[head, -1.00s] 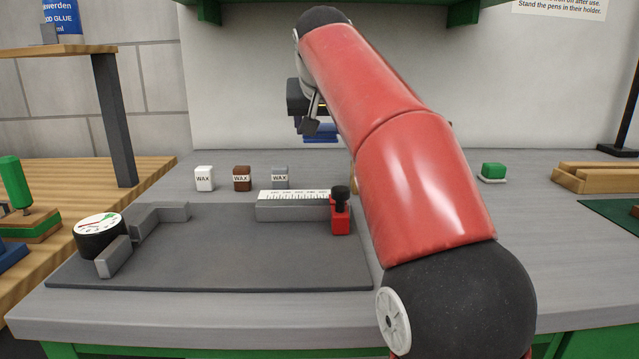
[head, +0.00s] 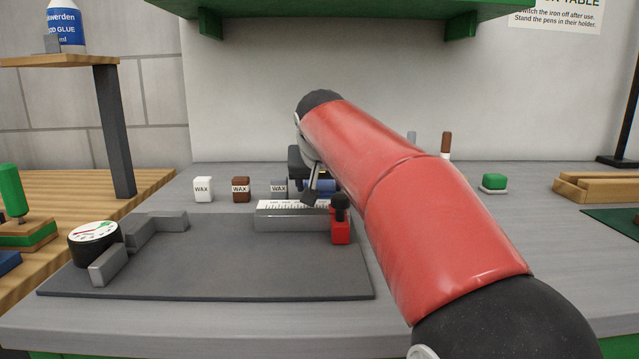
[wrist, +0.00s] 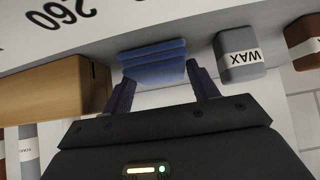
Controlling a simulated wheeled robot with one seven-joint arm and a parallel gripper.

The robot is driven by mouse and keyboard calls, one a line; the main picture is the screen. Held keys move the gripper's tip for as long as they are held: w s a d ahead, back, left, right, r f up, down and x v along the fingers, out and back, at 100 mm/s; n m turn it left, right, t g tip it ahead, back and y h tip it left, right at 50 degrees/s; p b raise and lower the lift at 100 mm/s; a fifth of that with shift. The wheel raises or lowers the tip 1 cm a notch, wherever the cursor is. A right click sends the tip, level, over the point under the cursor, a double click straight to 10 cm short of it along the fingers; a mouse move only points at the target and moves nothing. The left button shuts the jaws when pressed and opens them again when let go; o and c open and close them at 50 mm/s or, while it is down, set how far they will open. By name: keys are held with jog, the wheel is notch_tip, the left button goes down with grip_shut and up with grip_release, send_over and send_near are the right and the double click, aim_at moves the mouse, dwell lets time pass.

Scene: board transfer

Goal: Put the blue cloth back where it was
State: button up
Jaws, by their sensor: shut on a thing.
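The blue cloth (wrist: 152,62) is a folded, layered pad between the fingers of my gripper (wrist: 162,85) in the wrist view. The fingers are shut on it. In the head view my gripper (head: 314,186) is low behind the white-faced ruler block (head: 292,207), and a bit of the blue cloth (head: 326,186) shows beside it, mostly hidden by my arm. I cannot tell whether the cloth touches the bench. In the wrist view the grey wax block (wrist: 239,53) is just right of the cloth, and a wooden block (wrist: 50,90) is to its left.
White (head: 203,189) and brown (head: 241,189) wax blocks stand left of the grey one. A red clamp with a black knob (head: 340,222) is at the ruler's right end. A dial gauge (head: 94,241) sits on the dark board (head: 230,270). A green block (head: 494,181) lies right.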

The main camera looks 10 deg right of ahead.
jog(key=shift+f, duration=0.1)
jog(key=o, duration=1)
jog(key=shift+c, duration=0.2)
jog(key=shift+b, duration=0.3)
jog(key=v, duration=0.7)
jog(key=shift+s+d+r, duration=0.15)
jog(key=shift+s+r, duration=0.1)
jog(key=shift+r, duration=0.05)
